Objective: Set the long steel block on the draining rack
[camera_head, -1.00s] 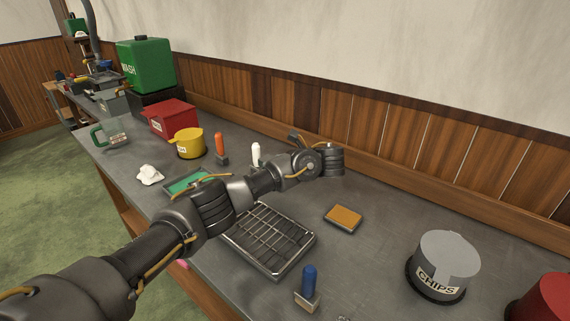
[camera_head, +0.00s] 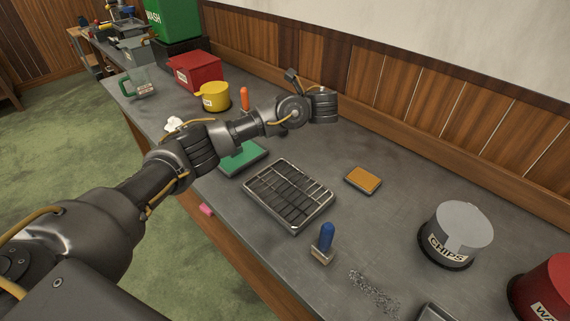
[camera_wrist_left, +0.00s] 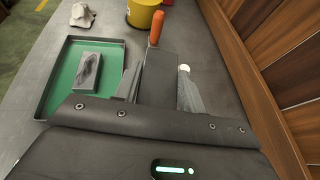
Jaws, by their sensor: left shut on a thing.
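The draining rack (camera_head: 289,196), a dark wire grid in a pale frame, lies empty on the bench in the head view. In the left wrist view my left gripper (camera_wrist_left: 160,76) is shut on a long dark grey block, apparently the long steel block (camera_wrist_left: 157,82). In the head view my left arm passes beyond the rack, and the gripper and its block cannot be made out clearly. A green tray (camera_head: 243,158) lies left of the rack. In the left wrist view a shorter grey block (camera_wrist_left: 87,72) with a dark mark lies in the tray. My right gripper is out of view.
A blue-handled brush (camera_head: 325,240) stands near the rack's front right corner. An orange-topped pad (camera_head: 363,180) lies to its right, with a grey CHIPS bin (camera_head: 457,233) further right. An orange handle (camera_wrist_left: 157,27) stands just beyond the held block. Bench around the rack is mostly clear.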

